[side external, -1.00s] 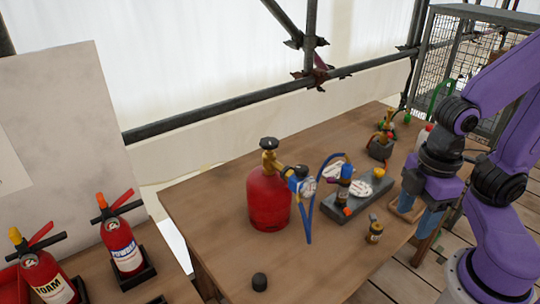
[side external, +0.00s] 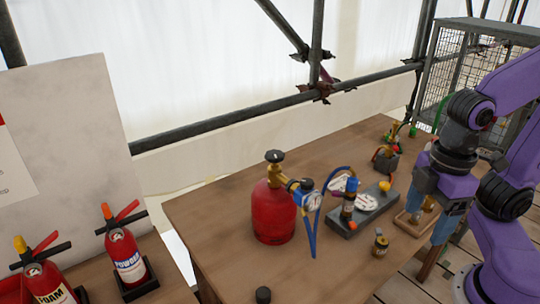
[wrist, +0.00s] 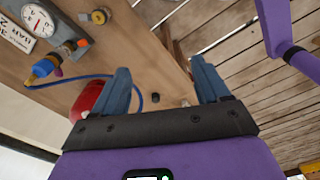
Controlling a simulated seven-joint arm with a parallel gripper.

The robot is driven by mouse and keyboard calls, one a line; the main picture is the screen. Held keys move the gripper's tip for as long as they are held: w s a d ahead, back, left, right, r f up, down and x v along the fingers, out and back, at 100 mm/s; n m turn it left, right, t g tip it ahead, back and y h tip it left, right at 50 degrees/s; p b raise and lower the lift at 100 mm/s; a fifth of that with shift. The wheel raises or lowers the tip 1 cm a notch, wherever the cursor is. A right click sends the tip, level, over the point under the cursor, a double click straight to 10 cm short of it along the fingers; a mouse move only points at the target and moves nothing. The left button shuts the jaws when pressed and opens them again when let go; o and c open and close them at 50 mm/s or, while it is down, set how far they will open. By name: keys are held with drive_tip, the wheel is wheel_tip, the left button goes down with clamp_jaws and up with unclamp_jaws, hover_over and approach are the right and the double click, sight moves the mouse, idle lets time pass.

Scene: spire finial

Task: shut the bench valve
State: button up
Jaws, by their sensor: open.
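A grey block (side external: 375,208) on the bench carries a blue-capped fitting (side external: 349,183), a yellow knob (side external: 385,186), an orange knob and a round gauge; I cannot tell which part is the bench valve. Left of it stands a red cylinder (side external: 273,218) with a black handwheel (side external: 275,156) on brass, joined to a gauge and blue hose. In the wrist view the grey block (wrist: 75,42) is at upper left and the red cylinder (wrist: 89,98) is partly hidden by a finger. My gripper (wrist: 165,85) is open and empty; in the side view it is at the bench's right edge.
A small brass fitting (side external: 380,243) and a black cap (side external: 263,295) sit on the bench (side external: 215,220). A wooden holder (side external: 408,226) is beside my gripper. Another fitting stands at the back right. Fire extinguishers (side external: 125,258) are at left.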

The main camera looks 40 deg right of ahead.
drive_tip(key=w+a+r+m+g+y, duration=0.1)
drive_tip(key=w+a+m+g+y, duration=0.15)
drive_tip(key=w+m+y, duration=0.55)
drive_tip(key=w+a+r+m+g+y, duration=0.2)
drive_tip(key=w+m+g, duration=0.2)
drive_tip(key=w+m, duration=0.55)
drive_tip(key=w+d+m+t+y, duration=0.7)
drive_tip(key=w+d+m+t, duration=0.3)
drive_tip(key=w+d+m, duration=0.5)
approach(266, 157)
drive_tip(key=shift+m, duration=0.35)
drive_tip(key=x, duration=0.9)
drive_tip(key=shift+a, duration=0.25)
